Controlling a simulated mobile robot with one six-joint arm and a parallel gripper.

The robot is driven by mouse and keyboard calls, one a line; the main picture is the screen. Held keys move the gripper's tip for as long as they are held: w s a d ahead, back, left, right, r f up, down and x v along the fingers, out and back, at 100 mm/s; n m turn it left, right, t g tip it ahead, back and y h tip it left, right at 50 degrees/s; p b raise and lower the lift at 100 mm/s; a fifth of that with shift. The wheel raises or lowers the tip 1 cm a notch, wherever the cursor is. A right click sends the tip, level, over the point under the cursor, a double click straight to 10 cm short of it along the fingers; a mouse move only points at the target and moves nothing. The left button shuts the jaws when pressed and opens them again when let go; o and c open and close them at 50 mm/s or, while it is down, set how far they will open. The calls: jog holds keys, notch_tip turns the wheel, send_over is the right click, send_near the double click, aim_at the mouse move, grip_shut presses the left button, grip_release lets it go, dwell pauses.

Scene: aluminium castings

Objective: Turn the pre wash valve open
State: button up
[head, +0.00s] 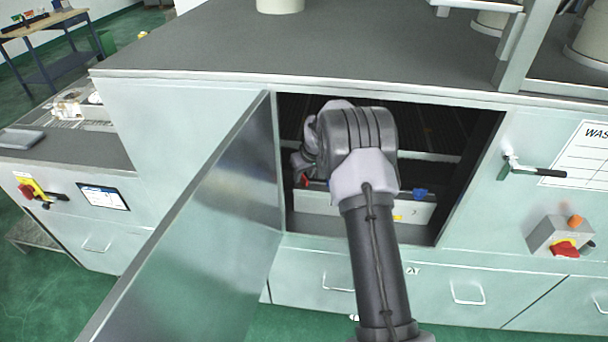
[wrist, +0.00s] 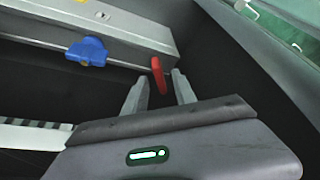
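In the wrist view a red lever handle (wrist: 158,75) stands out from a pale metal bar inside an open cabinet. A blue handle (wrist: 87,52) sits on the same bar to its left. My gripper (wrist: 158,86) is open, with its fingertips apart on either side of the red handle's lower end. I cannot tell whether either finger touches it. In the head view the blue handle (head: 420,193) shows right of my arm and a bit of red (head: 305,181) shows left of it. My arm hides most of the gripper there. No label tells which handle is the pre wash valve.
The cabinet door (head: 205,225) hangs open to the left of my arm. The opening's right edge is close to the blue handle. A dark lever (head: 540,171) and a box with a red switch (head: 563,248) are on the front panel at right.

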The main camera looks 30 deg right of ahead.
jog(key=shift+c, duration=0.2)
grip_shut()
jog(key=shift+d+f+n+y+b, duration=0.1)
jog(key=shift+n+y+b, duration=0.4)
jog(key=shift+n+b, duration=0.45)
jog(key=n+y, duration=0.1)
jog(key=n, duration=0.2)
jog(key=shift+w+d+r+n+g+y+p, duration=0.1)
jog(key=shift+r+n+g+y+p, duration=0.1)
jog(key=shift+n, duration=0.45)
jog(key=shift+r+n+g+y+p, duration=0.1)
jog(key=shift+n+g+y+p, duration=0.1)
jog(key=shift+n, duration=0.4)
jog(key=shift+f+n+g+y+p, duration=0.1)
jog(key=shift+n+g+y+p, duration=0.35)
jog(key=shift+n+p, duration=0.8)
jog(key=shift+w+n, duration=0.1)
jog(key=shift+n, duration=0.55)
